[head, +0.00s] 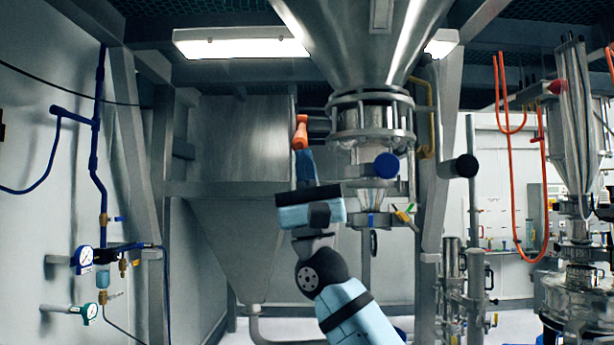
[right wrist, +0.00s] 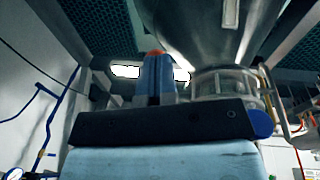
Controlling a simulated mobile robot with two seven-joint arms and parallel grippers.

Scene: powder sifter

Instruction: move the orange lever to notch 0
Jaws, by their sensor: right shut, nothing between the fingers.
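The orange lever (head: 300,132) stands roughly upright at the left side of the sifter's clamped collar, below the steel hopper cone. My right gripper (head: 305,166) points up from below, its blue fingers closed together with nothing between them. The fingertips are right under the lever's lower end in the head view; I cannot tell whether they touch it. In the right wrist view the closed fingers (right wrist: 159,78) stand in front of the lever, and only its orange top (right wrist: 155,52) shows above them. The notch marks cannot be made out. My left gripper is not in view.
The steel hopper (head: 365,45) hangs above the flanged collar (head: 372,120). A blue round knob (head: 387,165) and a black knob (head: 466,166) stick out to the right. A grey frame post (head: 134,170) and blue pipes are at the left. Free room lies left of the lever.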

